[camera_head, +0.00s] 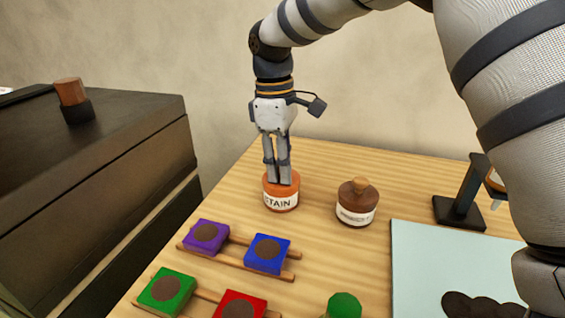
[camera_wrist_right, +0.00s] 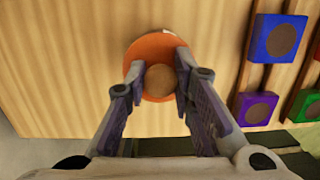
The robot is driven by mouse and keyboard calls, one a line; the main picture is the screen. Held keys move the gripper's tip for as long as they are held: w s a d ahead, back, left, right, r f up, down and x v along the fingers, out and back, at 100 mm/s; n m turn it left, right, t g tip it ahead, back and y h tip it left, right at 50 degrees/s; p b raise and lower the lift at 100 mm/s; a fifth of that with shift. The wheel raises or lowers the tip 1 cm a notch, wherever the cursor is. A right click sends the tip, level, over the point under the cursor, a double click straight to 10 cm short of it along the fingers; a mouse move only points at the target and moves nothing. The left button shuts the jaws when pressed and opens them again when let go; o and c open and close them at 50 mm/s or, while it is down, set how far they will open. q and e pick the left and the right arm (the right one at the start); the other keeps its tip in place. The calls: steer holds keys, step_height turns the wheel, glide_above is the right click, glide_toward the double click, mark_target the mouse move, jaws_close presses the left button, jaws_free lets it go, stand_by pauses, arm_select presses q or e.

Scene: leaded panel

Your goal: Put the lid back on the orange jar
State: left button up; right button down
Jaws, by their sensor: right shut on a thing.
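The orange jar (camera_head: 281,203) stands upright on the wooden table, with a white label reading "STAIN". My right gripper (camera_head: 280,183) points straight down at the top of this jar. In the right wrist view, an orange disc (camera_wrist_right: 150,50) with a round brown knob (camera_wrist_right: 160,80) lies between the fingers of the right gripper (camera_wrist_right: 155,78), which is shut on the knob. The disc looks like the lid, over the jar's mouth. I cannot tell whether it is fully seated. My left gripper is not in view.
A brown jar (camera_head: 357,207) with a wooden knob stands to the right. Colour blocks, including purple (camera_head: 206,236) and blue (camera_head: 267,253), sit on wooden rails in front. A black stand (camera_head: 460,205) and a pale mat (camera_head: 415,255) are at right; a dark cabinet (camera_head: 110,150) is at left.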

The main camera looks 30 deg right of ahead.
stand_by(0.8)
steer(key=c, duration=1.3)
jaws_free()
steer(key=shift+o, duration=0.6)
steer(key=o, duration=0.4)
steer(key=shift+c, duration=0.2)
steer(key=shift+r, duration=0.1)
steer(key=shift+r, duration=3.45)
steer(key=shift+c, duration=0.5)
